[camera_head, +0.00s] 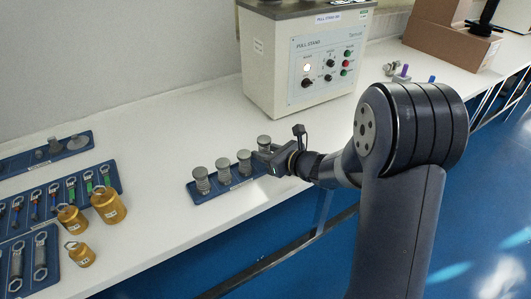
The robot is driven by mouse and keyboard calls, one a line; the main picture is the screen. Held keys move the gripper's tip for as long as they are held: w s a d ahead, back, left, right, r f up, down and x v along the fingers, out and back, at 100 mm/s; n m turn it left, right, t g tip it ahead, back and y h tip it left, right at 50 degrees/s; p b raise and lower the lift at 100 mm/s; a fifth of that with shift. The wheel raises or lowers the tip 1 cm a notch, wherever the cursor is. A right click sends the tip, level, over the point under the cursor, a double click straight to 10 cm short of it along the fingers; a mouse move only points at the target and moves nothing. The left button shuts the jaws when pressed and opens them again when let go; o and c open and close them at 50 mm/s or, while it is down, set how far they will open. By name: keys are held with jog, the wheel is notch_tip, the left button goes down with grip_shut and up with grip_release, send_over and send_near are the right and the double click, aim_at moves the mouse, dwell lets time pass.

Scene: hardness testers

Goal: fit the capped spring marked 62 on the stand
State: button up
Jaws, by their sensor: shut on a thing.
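Several grey capped springs stand in a row on a small blue tray (213,195) on the white bench. Three to the left are clear of my gripper: one at the left end (201,181), one in the middle (223,171) and one beside my gripper (244,163). My gripper (266,158) comes in from the right at the tray's right end. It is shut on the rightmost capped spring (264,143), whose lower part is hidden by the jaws. The marks on the springs are too small to read.
Cardboard boxes (450,45) and small purple and blue parts are at the right back. The bench's front edge runs beneath my arm. Bare bench lies between the trays and the stand.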

aim_at(262, 137)
jog(key=shift+r+p, duration=1.5)
jog(key=shift+r, duration=0.9)
jog(key=shift+d, duration=0.1)
